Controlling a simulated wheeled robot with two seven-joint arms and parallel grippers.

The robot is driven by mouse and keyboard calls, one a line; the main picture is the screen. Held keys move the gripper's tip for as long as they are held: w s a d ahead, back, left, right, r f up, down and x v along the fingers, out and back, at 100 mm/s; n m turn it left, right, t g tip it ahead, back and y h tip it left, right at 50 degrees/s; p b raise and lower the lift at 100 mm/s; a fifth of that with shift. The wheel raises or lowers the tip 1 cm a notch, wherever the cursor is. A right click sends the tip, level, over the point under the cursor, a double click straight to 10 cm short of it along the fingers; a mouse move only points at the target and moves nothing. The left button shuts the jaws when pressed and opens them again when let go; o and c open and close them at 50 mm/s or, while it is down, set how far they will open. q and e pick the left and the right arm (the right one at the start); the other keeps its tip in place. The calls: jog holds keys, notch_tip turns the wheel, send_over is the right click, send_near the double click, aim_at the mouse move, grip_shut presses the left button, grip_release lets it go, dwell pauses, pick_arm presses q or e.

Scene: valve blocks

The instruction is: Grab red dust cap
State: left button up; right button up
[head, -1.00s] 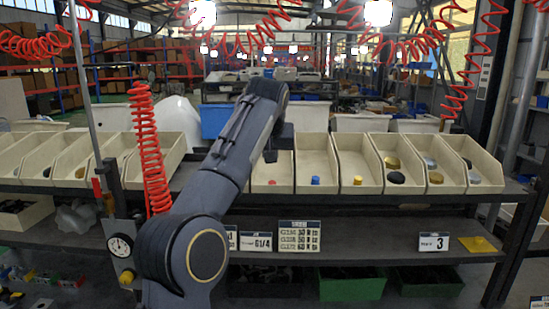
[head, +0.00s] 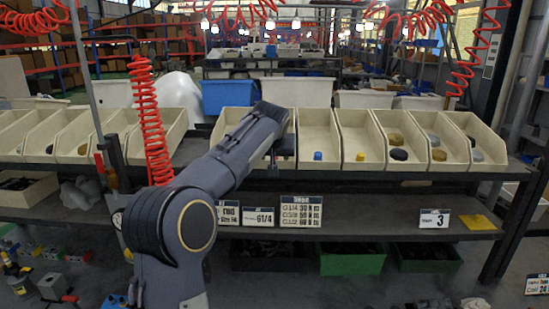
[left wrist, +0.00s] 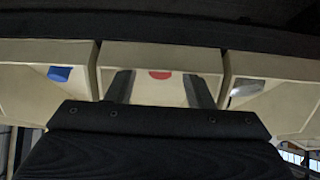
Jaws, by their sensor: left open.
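The red dust cap (left wrist: 160,75) lies in a cream bin (left wrist: 160,56) and shows in the left wrist view between my two fingers, only partly seen. In the head view my arm hides it. My left gripper (left wrist: 162,90) is open and empty, its fingers reaching toward that bin with the cap beyond their tips. In the head view the left gripper (head: 283,152) hangs at the front of the bin. My right gripper is not in view.
The neighbouring bin holds a blue cap (head: 318,156), the one beyond a yellow cap (head: 360,157). A coiled red hose (head: 150,120) hangs left of my arm. A lower shelf (head: 370,222) carries label cards. Green crates (head: 350,262) stand below.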

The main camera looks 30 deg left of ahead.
pick_arm(q)
jog(key=shift+c, duration=0.5)
grip_shut()
